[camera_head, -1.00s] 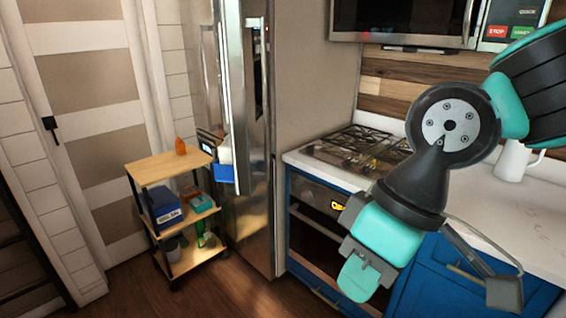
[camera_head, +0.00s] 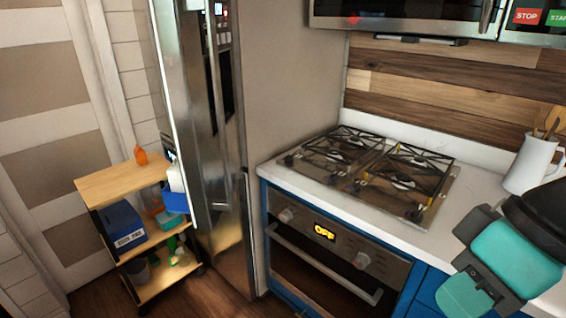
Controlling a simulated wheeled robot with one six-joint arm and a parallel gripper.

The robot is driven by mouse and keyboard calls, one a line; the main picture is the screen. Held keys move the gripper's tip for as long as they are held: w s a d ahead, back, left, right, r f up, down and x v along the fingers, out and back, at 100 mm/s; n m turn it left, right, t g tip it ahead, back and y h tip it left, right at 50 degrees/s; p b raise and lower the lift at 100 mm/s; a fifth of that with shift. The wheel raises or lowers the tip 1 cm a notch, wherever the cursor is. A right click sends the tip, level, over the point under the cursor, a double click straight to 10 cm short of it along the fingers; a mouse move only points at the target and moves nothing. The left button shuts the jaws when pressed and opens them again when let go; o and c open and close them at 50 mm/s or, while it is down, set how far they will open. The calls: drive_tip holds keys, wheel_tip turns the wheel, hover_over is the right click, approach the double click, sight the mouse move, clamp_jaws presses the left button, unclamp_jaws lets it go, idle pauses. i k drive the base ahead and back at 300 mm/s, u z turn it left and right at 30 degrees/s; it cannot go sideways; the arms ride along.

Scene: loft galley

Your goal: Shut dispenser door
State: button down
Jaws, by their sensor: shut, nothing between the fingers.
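The steel fridge (camera_head: 205,150) stands left of centre, seen at a steep angle. A door with a dark dispenser recess (camera_head: 227,85) and a small lit display (camera_head: 220,10) is on its front, with a long upright handle. A pale edge runs down the left of this front, and white and blue items (camera_head: 175,200) show just beyond it. I cannot tell how far the door stands open. My gripper (camera_head: 464,298) is at the lower right, in front of the counter, shut and empty. It is far from the fridge, touching nothing that I can see.
A wooden cart (camera_head: 120,183) with a blue box (camera_head: 125,225) and an orange bottle (camera_head: 141,156) stands left of the fridge. A gas hob (camera_head: 375,170) and oven (camera_head: 325,262) are to its right. A white jug (camera_head: 532,163) stands on the counter. Little floor shows.

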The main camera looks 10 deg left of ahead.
sight(197, 80)
drive_tip(key=u, duration=0.1)
drive_tip(key=i, duration=0.9)
drive_tip(key=u, duration=0.55)
